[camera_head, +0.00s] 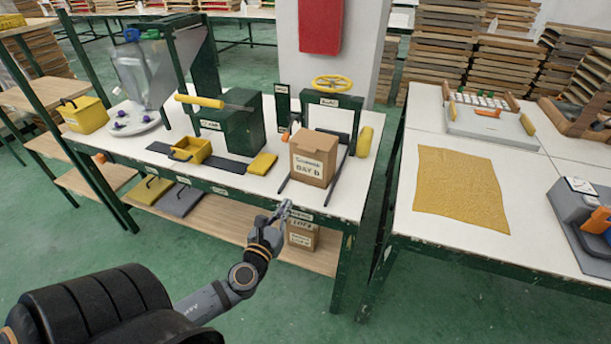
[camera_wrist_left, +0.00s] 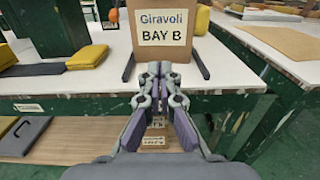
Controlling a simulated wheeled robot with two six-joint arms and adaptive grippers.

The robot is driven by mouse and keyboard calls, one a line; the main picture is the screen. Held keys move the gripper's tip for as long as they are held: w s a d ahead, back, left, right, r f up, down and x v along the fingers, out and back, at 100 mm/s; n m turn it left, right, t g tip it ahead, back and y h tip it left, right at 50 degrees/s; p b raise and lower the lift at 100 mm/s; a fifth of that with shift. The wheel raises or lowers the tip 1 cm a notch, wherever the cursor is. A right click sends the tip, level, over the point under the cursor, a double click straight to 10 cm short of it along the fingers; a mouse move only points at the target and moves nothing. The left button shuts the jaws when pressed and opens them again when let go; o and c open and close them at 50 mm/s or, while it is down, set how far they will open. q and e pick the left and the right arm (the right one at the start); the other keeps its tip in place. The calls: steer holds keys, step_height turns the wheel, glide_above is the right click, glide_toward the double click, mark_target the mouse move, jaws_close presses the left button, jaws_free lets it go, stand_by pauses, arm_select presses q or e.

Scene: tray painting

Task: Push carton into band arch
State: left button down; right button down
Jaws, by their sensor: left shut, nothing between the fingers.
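A brown carton (camera_head: 313,158) with a white label stands upright on the white table between two dark rails, in front of the band arch. The carton also shows in the left wrist view (camera_wrist_left: 160,30), its label reading "Giravoli BAY B". The band arch (camera_head: 331,100) is a dark green frame with a yellow handwheel on top; the carton hides part of its opening. My left gripper (camera_head: 284,207) is shut and empty, just off the table's front edge and apart from the carton. In the wrist view its fingers (camera_wrist_left: 159,70) point at the carton's lower front. My right gripper is not in view.
A yellow pad (camera_head: 262,164) and an open yellow box (camera_head: 192,150) lie left of the carton. A yellow roll (camera_head: 364,141) stands right of the arch. Another carton (camera_head: 302,234) sits on the lower shelf. A gap separates the right-hand table (camera_head: 400,222).

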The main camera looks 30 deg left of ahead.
mark_target(307, 170)
arm_select(q)
steer(key=p+x, duration=0.1)
steer(key=x, duration=1.3)
steer(key=shift+f+p, duration=0.1)
steer(key=shift+p, duration=0.3)
